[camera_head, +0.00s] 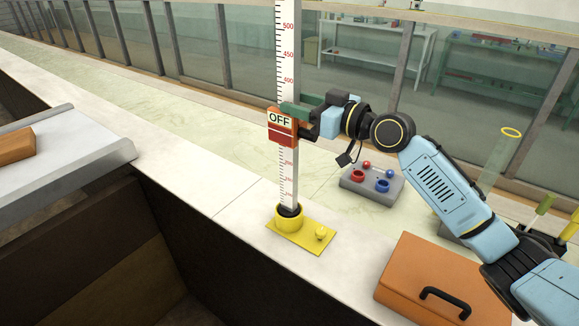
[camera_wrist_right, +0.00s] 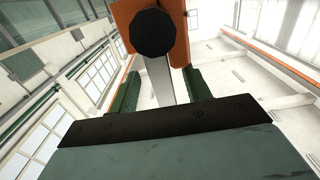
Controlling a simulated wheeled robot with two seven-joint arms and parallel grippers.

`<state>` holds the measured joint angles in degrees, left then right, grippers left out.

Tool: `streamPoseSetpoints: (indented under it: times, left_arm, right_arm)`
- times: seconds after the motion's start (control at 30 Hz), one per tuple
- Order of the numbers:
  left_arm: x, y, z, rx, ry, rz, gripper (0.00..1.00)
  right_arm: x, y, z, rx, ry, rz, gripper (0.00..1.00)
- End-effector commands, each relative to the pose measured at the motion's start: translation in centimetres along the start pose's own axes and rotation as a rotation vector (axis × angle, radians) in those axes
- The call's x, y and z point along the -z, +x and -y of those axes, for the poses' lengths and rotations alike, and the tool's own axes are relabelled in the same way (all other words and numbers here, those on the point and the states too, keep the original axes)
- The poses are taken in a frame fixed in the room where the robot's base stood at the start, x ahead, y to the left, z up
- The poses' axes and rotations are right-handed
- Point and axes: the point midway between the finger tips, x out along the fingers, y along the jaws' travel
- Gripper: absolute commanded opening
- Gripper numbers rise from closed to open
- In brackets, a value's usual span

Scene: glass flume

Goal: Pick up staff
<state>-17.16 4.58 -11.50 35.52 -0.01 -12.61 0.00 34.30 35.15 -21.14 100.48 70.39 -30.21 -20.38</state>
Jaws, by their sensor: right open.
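The staff (camera_head: 287,182) is a tall white measuring rod with red and black markings, upright with its foot in a yellow round socket (camera_head: 289,217) on a yellow plate. An orange-red block marked OFF (camera_head: 282,128) sits on it partway up. My right gripper (camera_head: 296,112) is at the staff by the block's upper edge. In the right wrist view the open green fingers (camera_wrist_right: 158,90) lie on either side of the staff (camera_wrist_right: 160,82), with the orange block and a black knob (camera_wrist_right: 153,32) close ahead. Contact cannot be told. My left gripper is out of view.
An orange case (camera_head: 425,270) with a black handle lies on the ledge at front right. A tray (camera_head: 90,160) with an orange block is at left. A glass wall runs behind.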

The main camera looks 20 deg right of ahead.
Motion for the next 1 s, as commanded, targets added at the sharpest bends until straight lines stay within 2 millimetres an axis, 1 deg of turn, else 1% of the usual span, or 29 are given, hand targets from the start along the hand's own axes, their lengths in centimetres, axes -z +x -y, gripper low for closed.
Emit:
streamPoseSetpoints:
  times: [0.03,0.1,0.2,0.3,0.47,0.57,0.83,0.87,1.0]
  left_arm:
    - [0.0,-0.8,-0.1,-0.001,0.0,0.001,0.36]
    - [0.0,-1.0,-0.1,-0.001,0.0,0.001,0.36]
    - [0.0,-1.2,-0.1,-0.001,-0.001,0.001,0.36]
    - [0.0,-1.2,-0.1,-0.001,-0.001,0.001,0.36]
    - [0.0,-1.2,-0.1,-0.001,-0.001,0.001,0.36]
    - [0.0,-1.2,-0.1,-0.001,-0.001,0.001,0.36]
    - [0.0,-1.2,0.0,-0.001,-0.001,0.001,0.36]
    - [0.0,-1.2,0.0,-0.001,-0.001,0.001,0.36]
    - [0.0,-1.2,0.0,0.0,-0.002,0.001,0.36]
  right_arm:
    - [0.6,0.9,0.0,0.001,0.004,-0.003,0.48]
    - [0.5,1.9,0.0,0.0,0.003,-0.003,0.48]
    - [0.3,2.9,0.0,0.001,0.002,-0.001,0.48]
    - [0.2,3.2,0.0,0.0,0.001,0.0,0.48]
    - [0.1,3.2,0.0,0.0,0.0,0.0,0.48]
    - [0.1,3.1,0.0,0.0,0.0,0.0,0.38]
    - [0.1,3.1,0.0,0.0,0.0,0.0,0.02]
    - [0.1,3.1,0.0,0.0,0.0,0.0,0.0]
    - [0.1,3.1,0.0,0.0,0.0,0.0,0.0]
